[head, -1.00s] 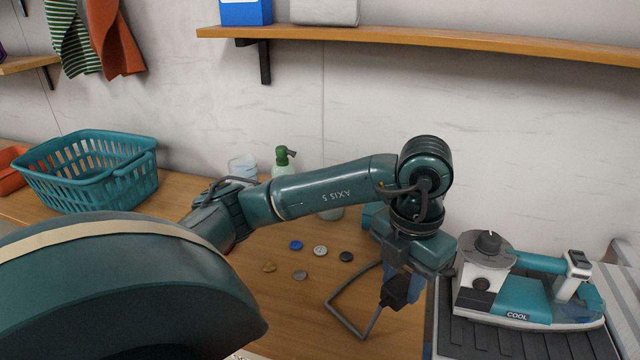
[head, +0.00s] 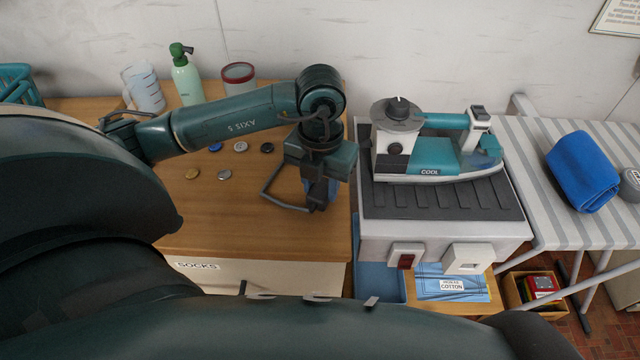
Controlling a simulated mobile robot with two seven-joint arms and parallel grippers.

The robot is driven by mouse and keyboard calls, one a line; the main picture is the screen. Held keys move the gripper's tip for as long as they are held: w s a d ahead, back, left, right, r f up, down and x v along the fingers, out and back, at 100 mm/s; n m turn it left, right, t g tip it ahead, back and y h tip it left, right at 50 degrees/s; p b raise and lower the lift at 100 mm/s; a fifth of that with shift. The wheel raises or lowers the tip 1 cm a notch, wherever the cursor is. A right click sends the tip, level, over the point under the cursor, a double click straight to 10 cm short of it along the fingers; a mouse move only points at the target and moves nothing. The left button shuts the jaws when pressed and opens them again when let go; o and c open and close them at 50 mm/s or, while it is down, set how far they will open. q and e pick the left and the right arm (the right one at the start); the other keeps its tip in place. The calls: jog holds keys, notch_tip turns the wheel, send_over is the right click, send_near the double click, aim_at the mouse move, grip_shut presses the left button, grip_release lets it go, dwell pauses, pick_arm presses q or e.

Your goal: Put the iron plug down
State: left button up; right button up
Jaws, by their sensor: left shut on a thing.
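The iron plug (head: 317,194) is a small dark block with a grey cord looping out to its left. My left gripper (head: 320,200) points down and is shut on it near the right edge of the wooden counter. Whether the plug touches the counter is hard to tell. The teal and white iron (head: 435,155) rests on the ribbed dark top of a white ironing station (head: 450,228), to the right of the gripper. My right gripper is not in view.
Several buttons (head: 240,146) lie on the counter (head: 250,220) left of the gripper. A green spray bottle (head: 187,82), a measuring jug (head: 146,90) and a red-rimmed jar (head: 238,76) stand behind. A striped ironing board (head: 535,150) with a blue rolled towel (head: 582,170) is at the right.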

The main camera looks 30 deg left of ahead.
pick_arm(q)
jog(key=shift+f, duration=0.55)
jog(key=shift+f, duration=0.2)
jog(key=o, duration=1)
